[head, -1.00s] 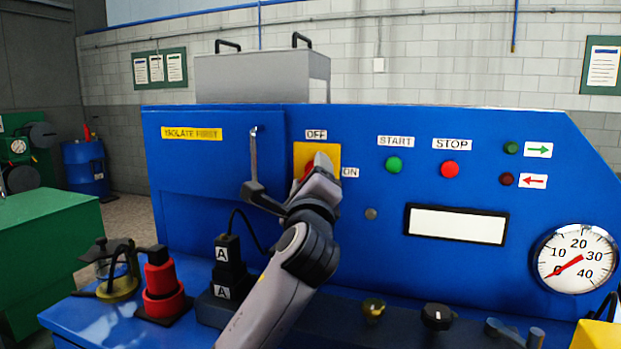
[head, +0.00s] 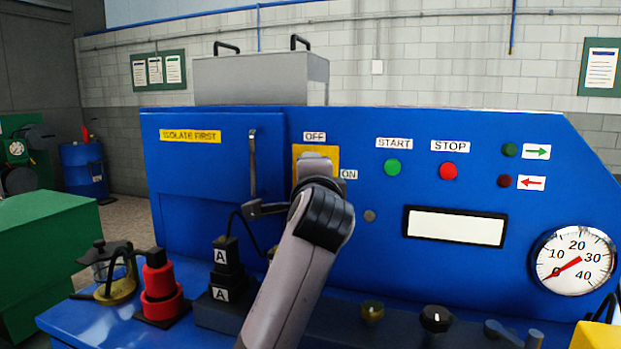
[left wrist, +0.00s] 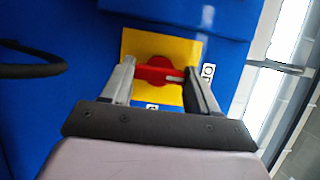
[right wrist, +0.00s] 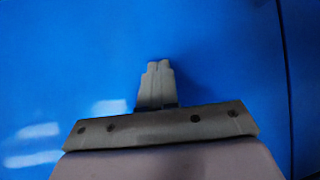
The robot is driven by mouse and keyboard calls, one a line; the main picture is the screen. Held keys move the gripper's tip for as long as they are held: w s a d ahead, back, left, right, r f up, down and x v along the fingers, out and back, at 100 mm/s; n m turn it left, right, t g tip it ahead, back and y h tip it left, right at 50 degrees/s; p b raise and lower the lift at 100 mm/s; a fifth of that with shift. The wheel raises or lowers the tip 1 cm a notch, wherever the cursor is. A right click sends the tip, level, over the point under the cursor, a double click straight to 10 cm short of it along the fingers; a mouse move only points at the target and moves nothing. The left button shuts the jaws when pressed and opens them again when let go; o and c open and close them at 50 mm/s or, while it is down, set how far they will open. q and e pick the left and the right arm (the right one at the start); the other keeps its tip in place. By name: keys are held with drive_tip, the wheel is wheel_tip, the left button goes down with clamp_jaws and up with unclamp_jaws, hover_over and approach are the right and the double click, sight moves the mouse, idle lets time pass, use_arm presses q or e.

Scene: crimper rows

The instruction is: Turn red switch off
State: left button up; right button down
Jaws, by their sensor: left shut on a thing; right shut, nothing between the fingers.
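The red switch (left wrist: 155,73) sits on a yellow plate (left wrist: 190,48) on the blue panel. In the left wrist view its handle lies across the picture, with a white mark toward the OFF label (left wrist: 208,72). The ON label (left wrist: 152,106) is at the plate's lower edge there. My left gripper (left wrist: 158,76) is shut on the handle, one finger at each end. In the head view my left gripper (head: 314,162) covers the switch below the OFF label (head: 315,137). My right gripper (right wrist: 158,66) is shut and empty over a plain blue surface.
Several knobs and a red cylinder (head: 161,290) stand on the ledge below.

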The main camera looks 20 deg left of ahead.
idle(0.5)
use_arm(q)
drive_tip(key=o, duration=1.1)
drive_tip(key=shift+c, duration=0.2)
drive_tip(key=b+v, duration=0.1)
drive_tip(key=v, duration=0.6)
drive_tip(key=shift+b, duration=0.4)
drive_tip(key=shift+s, duration=0.1)
